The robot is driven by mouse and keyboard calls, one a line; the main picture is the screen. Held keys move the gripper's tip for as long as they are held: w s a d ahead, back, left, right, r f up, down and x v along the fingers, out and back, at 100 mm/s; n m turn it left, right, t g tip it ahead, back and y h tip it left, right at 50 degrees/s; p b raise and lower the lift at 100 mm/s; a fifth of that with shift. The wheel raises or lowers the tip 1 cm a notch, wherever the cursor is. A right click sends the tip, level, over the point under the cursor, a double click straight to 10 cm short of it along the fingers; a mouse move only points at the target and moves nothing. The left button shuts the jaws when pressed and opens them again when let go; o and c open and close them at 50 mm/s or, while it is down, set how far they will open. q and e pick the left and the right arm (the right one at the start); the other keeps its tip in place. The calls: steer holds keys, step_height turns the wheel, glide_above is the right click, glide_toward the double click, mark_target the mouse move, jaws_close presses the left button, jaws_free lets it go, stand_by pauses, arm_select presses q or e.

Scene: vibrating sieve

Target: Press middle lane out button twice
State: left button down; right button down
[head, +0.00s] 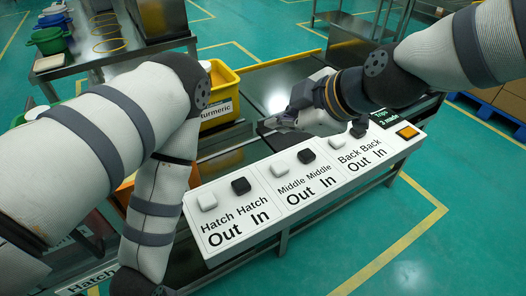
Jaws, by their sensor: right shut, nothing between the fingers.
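The white button panel (300,208) runs diagonally through the middle of the head view, with Hatch, Middle and Back sections. The white middle out button (278,170) stands above "Middle Out", and the black middle in button (306,156) is to its right. My right gripper (272,123) is shut and empty. It appears above and slightly left of the middle out button in the picture, apart from it, over the dark area behind the panel. My left arm bends down at the left; its gripper is out of view.
The white hatch out button (206,201) and black hatch in button (240,186) are left of the middle pair. The back out button (336,142) is to the right, near my right arm. A yellow turmeric bin (222,88) stands behind the panel. An orange button (407,132) is at the right end.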

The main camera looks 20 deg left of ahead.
mark_target(278, 168)
arm_select(q)
steer(key=shift+w+a, duration=0.1)
steer(key=shift+a, duration=0.15)
arm_select(e)
steer(key=shift+w+a+r, duration=0.1)
steer(key=shift+a+r, duration=0.05)
steer(key=shift+a, duration=0.1)
arm_select(q)
steer(key=shift+d, duration=0.15)
arm_select(e)
steer(key=shift+d, duration=0.15)
